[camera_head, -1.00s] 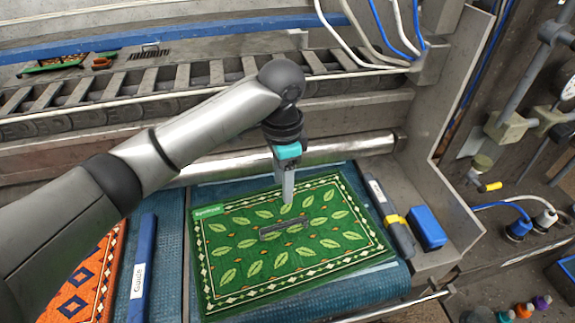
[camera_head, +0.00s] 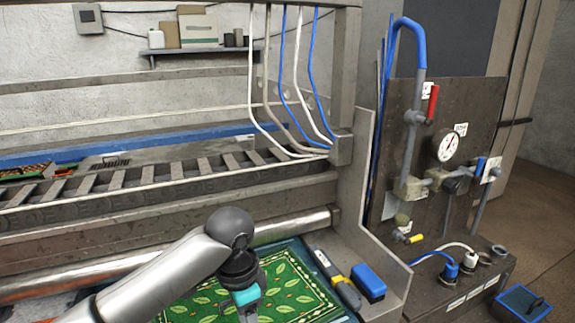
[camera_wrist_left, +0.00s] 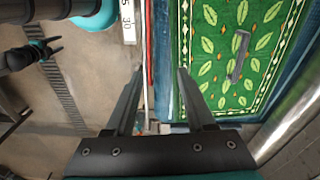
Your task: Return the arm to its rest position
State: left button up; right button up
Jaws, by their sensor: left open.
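My left arm comes in from the bottom left in the head view, with its left gripper (camera_head: 248,312) hanging over the green rug. In the left wrist view its two fingers (camera_wrist_left: 157,80) are spread apart with nothing between them. The green leaf-patterned rug (camera_head: 290,290) lies on the blue bed; it also shows in the left wrist view (camera_wrist_left: 210,50). A dark grey bar-shaped piece (camera_wrist_left: 238,57) lies on it there. At the left of that view is a small black and teal end, apparently my right gripper (camera_wrist_left: 57,45); its jaws are unclear.
A grey tool with a yellow band (camera_head: 338,280) and a blue block (camera_head: 368,283) lie right of the rug. A metal roller (camera_head: 295,226) runs behind it. The valve panel with a gauge (camera_head: 447,148) stands at right. Floor (camera_wrist_left: 85,95) shows below the wrist.

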jog(key=w, duration=0.5)
pick_arm(q)
jog(key=s+d+f+n+t+h, duration=0.1)
jog(key=s+d+f+n+h, duration=0.25)
jog(key=s+f, duration=0.35)
jog(key=s+a+f+n+t+y, duration=0.2)
jog(key=s+a+n+y, duration=0.35)
jog(key=s+a, duration=0.75)
notch_tip(320, 180, down, 26)
jog(key=s+h+b, duration=0.1)
jog(key=h+b, duration=0.1)
jog(key=b, duration=0.3)
jog(key=s+a+f+g+b, duration=0.1)
jog(key=s+f+b, duration=0.1)
jog(key=s+f, duration=0.6)
jog(key=s+a+f+g+b, duration=0.1)
jog(key=s+f+b, duration=0.1)
jog(key=s+f, duration=0.6)
notch_tip(320, 180, down, 4)
jog(key=shift+a+r+n+y, duration=0.25)
jog(key=shift+n+y, duration=0.05)
pick_arm(e)
notch_tip(320, 180, down, 9)
jog(key=s, duration=0.2)
jog(key=shift+a+f, duration=0.15)
jog(key=shift+a, duration=0.05)
